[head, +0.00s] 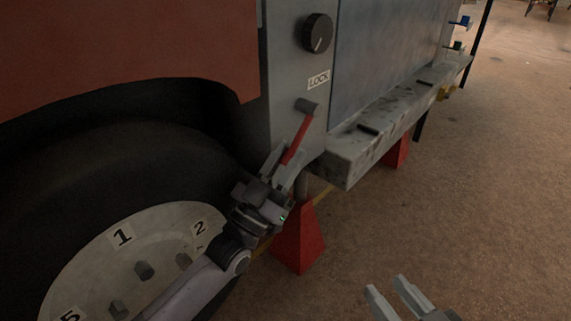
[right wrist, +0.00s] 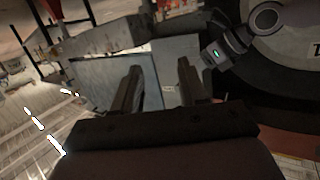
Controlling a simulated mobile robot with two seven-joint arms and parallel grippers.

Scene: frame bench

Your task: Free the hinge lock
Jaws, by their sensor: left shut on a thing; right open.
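The hinge lock is a red lever (head: 297,141) hanging from a grey pivot on the grey panel (head: 283,75), below a label reading LOCK (head: 318,80). The lever slants down and to the left. My left gripper (head: 284,167) is shut on its lower end; the fingers hide that end. My left gripper's wrist also shows in the right wrist view (right wrist: 222,56). My right gripper (head: 388,294) is open and empty at the bottom of the head view, well apart from the lever. Its two fingers show apart in the right wrist view (right wrist: 158,82).
A black knob (head: 317,33) sits above the label. A big wheel with a numbered hub (head: 160,240) is on the left. A grey ledge (head: 365,150) juts out to the right of the lever, with red stands (head: 299,238) below. The brown floor at right is mostly clear.

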